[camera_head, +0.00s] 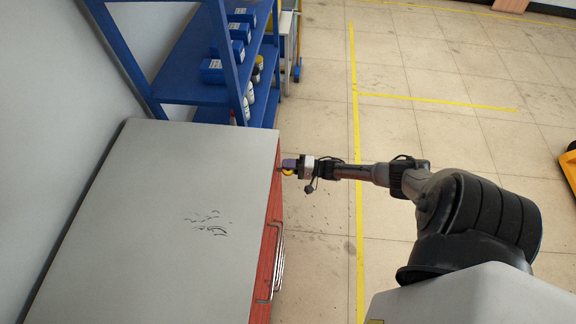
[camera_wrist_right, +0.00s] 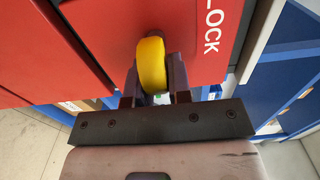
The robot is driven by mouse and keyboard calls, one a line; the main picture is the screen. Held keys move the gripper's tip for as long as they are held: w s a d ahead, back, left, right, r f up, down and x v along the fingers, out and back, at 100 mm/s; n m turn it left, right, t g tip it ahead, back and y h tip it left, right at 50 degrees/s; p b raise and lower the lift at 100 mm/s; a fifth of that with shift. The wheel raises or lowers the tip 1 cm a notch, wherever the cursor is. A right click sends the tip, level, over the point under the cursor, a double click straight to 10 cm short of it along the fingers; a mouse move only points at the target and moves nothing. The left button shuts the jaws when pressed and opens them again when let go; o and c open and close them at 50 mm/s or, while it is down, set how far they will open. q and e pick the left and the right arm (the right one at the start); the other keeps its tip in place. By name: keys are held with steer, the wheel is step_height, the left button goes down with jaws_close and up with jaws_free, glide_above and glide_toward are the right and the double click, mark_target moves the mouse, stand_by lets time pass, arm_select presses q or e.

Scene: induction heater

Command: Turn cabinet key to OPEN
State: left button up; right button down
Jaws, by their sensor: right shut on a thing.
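The cabinet (camera_head: 190,210) has a grey top and a red front; its red face (camera_wrist_right: 105,30) fills much of the right wrist view. A yellow key (camera_wrist_right: 151,64) stands out from that face, with the white letters "LOCK" to its right. My right gripper (camera_wrist_right: 152,85) is shut on the yellow key, one finger on each side of it. In the head view my right gripper (camera_head: 284,167) is at the cabinet's front, near its far end. The key's inner end and any OPEN mark are not visible. My left gripper is not in view.
A blue shelf rack (camera_head: 190,85) with blue boxes (camera_head: 228,50) and several bottles stands beyond the cabinet. Metal handles (camera_head: 278,262) stick out of the cabinet front nearer to me. The tiled floor (camera_head: 440,130) on the right is mostly clear.

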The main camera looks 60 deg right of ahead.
steer(key=c, duration=1.1)
jaws_free()
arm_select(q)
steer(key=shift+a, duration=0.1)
arm_select(e)
steer(key=shift+s+d, duration=0.1)
steer(key=shift+s, duration=0.05)
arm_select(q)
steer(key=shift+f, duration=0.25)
arm_select(e)
steer(key=v, duration=1.3)
steer(key=shift+s+d, duration=0.15)
steer(key=shift+s, duration=0.1)
